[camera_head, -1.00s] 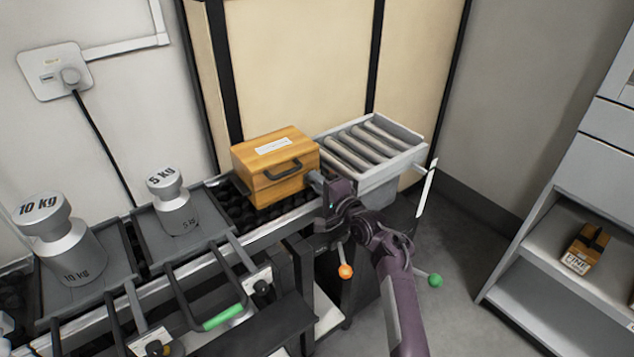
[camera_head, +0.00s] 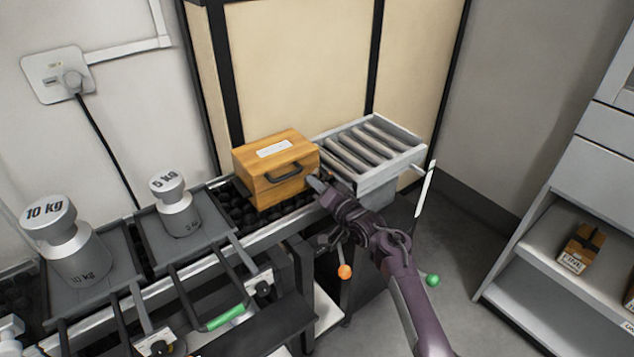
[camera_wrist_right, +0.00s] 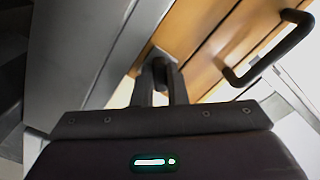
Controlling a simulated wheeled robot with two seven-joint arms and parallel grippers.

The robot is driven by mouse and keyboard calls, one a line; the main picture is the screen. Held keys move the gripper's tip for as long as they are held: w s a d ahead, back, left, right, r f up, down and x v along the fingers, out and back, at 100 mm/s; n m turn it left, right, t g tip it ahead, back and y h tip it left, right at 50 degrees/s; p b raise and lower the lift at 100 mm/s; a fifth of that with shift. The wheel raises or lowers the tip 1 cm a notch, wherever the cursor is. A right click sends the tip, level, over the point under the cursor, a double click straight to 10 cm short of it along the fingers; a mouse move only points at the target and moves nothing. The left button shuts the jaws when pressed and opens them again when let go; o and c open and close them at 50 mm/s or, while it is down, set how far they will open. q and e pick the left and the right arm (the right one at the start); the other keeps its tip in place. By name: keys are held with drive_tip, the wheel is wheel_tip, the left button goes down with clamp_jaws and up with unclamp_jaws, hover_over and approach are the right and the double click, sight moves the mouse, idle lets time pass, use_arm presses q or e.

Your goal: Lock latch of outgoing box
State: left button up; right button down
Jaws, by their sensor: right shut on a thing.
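The wooden box (camera_head: 275,182) stands on the black roller bed, its lid down, with a white label on top and a dark handle (camera_head: 284,171) in front. The box also fills the upper middle of the right wrist view (camera_wrist_right: 205,38), with the handle at the right (camera_wrist_right: 268,58). My right gripper (camera_head: 318,179) is at the box's right front corner. In the right wrist view its fingers (camera_wrist_right: 163,72) are shut on a small dark piece at the box, which looks like the latch (camera_wrist_right: 160,57). The fingers hide most of the latch, so its position is unclear. My left gripper is not in view.
A tray of grey rollers (camera_head: 372,143) adjoins the box on the right. The 5 kg weight (camera_head: 176,207) and 10 kg weight (camera_head: 66,243) stand on plates at left. Levers with green and orange grips are in front. A shelf (camera_head: 555,250) stands at far right.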

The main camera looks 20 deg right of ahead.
drive_tip(key=n, duration=0.5)
drive_tip(key=shift+n, duration=0.3)
drive_tip(key=n, duration=0.2)
drive_tip(key=shift+f+n, duration=0.1)
drive_tip(key=shift+n, duration=0.3)
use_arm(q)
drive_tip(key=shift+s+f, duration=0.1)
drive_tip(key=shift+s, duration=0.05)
use_arm(e)
drive_tip(key=shift+n, duration=0.8)
drive_tip(key=c, duration=1.7)
unclamp_jaws()
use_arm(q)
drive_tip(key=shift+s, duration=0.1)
use_arm(e)
drive_tip(key=shift+s, duration=0.1)
